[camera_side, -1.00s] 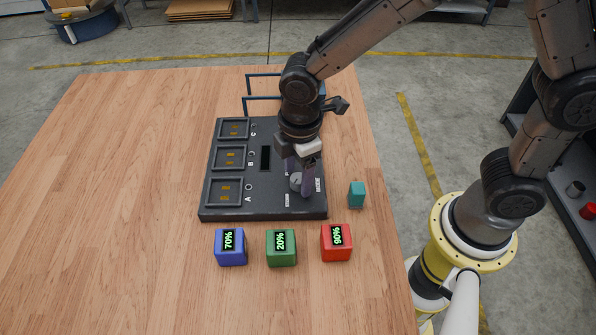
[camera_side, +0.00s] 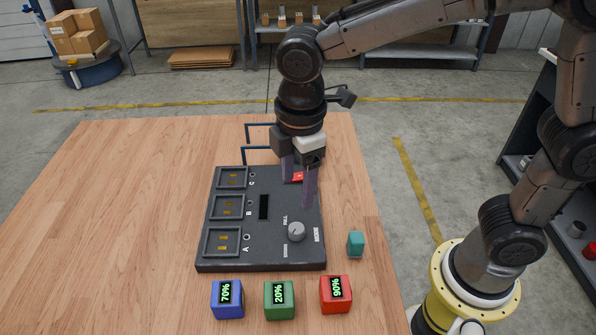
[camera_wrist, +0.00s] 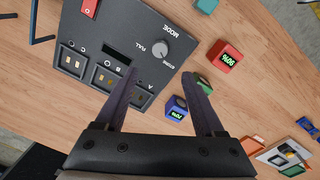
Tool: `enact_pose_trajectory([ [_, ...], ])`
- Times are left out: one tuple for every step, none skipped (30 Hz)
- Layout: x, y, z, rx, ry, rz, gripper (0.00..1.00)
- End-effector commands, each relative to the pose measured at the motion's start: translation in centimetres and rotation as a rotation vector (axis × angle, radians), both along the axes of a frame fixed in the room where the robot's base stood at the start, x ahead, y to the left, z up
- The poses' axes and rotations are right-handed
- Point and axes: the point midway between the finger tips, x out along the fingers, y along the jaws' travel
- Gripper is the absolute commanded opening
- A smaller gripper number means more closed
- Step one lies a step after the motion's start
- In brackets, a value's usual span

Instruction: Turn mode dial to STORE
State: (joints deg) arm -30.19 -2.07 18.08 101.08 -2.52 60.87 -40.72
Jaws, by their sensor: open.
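The grey round mode dial (camera_side: 296,231) sits at the near right part of the dark panel (camera_side: 262,263). Small white lettering surrounds it; it also shows in the wrist view (camera_wrist: 158,48), where MODE, FULL and STORE labels appear. I cannot tell for sure which label its mark points to. My gripper (camera_side: 298,193) is open and empty above the panel, behind the dial and apart from it. In the wrist view its fingers (camera_wrist: 160,77) point down with a wide gap.
The panel has several square sockets marked A, B, C, and a red part (camera_side: 297,177) partly behind my fingers. Blue (camera_side: 227,299), green (camera_side: 279,300) and red (camera_side: 335,294) cubes with percentage displays stand in front. A teal block (camera_side: 356,244) is at right. The table's left side is clear.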

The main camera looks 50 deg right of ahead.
Motion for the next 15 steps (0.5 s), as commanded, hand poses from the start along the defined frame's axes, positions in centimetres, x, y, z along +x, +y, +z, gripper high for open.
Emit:
enact_pose_trajectory([
  [0.0,0.1,0.7,0.001,-0.003,0.001,0.71],
  [0.0,0.1,1.0,0.001,-0.001,0.001,0.71],
  [0.0,0.1,1.3,0.002,-0.002,0.001,0.71],
  [-0.1,0.0,1.5,0.001,-0.001,0.001,0.71],
  [-0.1,0.1,1.7,0.001,-0.001,0.001,0.71],
  [-0.1,0.1,1.9,0.001,-0.001,0.001,0.71],
  [-0.1,0.1,1.9,0.001,-0.001,0.001,0.71],
  [-0.1,0.1,2.0,0.001,-0.001,0.001,0.71],
  [-0.1,0.0,2.0,0.001,-0.001,0.001,0.71],
  [-0.1,0.1,2.1,0.001,-0.001,0.001,0.71],
  [-0.1,0.1,2.0,0.001,0.0,0.001,0.71],
  [-0.1,0.0,2.0,0.0,0.0,0.001,0.71],
  [-0.1,0.0,2.0,0.0,0.0,0.001,0.71],
  [-0.1,0.0,2.0,0.0,0.0,0.001,0.71],
  [-0.1,0.0,2.0,0.0,0.0,0.001,0.71],
])
